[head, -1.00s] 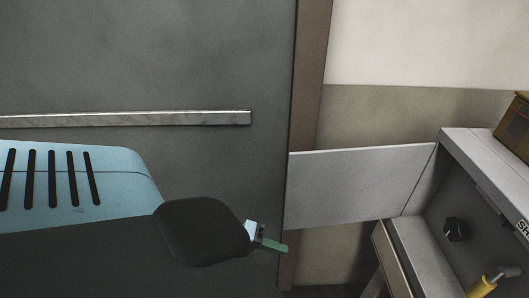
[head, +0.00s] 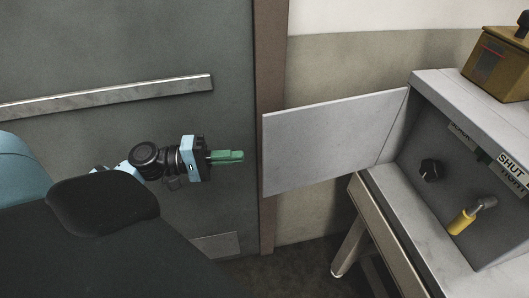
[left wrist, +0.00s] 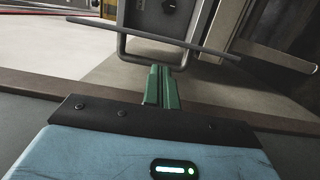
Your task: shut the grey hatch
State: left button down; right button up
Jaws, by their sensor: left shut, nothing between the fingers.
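The grey hatch (head: 332,142) is a flat light-grey panel in the head view. It stands open, swung out to the left from the grey housing (head: 437,78). My left gripper (head: 240,156) has green fingers, pressed together and empty. In the picture it is just left of the hatch's free edge, with a small gap; the depth between them is hard to judge. In the left wrist view the shut fingers (left wrist: 163,87) point at a thin grey bar, perhaps the hatch seen edge-on. My right gripper is not in view.
Inside the housing are a black knob (head: 431,170) and a yellow-handled lever (head: 462,221). A label reading SHUT (head: 511,167) is on its right. A brown-yellow box (head: 498,66) sits on top. A dark grey door (head: 130,40) with a metal bar (head: 110,97) stands behind my arm.

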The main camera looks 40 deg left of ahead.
aim_at(266, 156)
pick_arm(q)
jog(key=shift+p+x, duration=0.75)
jog(key=shift+x, duration=3.25)
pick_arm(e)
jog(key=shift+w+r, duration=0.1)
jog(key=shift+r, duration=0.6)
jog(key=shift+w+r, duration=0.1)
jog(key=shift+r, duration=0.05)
